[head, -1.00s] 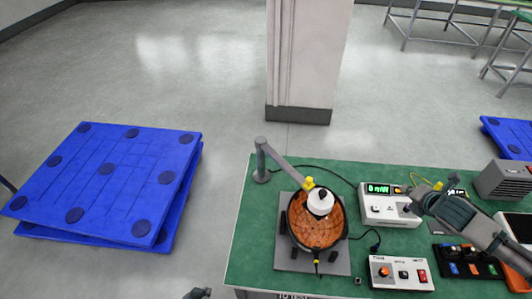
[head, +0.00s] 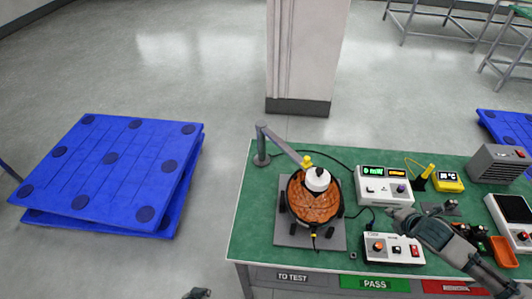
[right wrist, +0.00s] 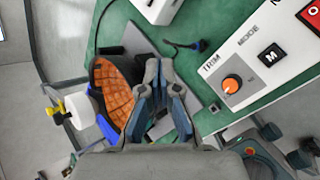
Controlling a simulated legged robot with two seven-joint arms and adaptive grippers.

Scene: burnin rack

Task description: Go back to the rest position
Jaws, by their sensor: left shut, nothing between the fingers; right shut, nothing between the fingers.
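My right gripper (head: 400,213) is shut and empty. It hangs over the green bench beside the white TRIM box (head: 394,247), at that box's back edge in the head view. Its closed fingers also show in the right wrist view (right wrist: 158,72), in front of the round orange-brown fixture. My left gripper (head: 198,293) is just visible at the bottom edge of the head view, left of the bench. It is shut and empty, and most of it is cut off.
The bench (head: 240,225) carries the round fixture (head: 316,205) under a grey arm, a white power meter (head: 384,185), a yellow device (head: 447,181) and a grey box (head: 497,163). Labelled bins line its front. Blue pallets (head: 110,160) lie left; floor between is clear.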

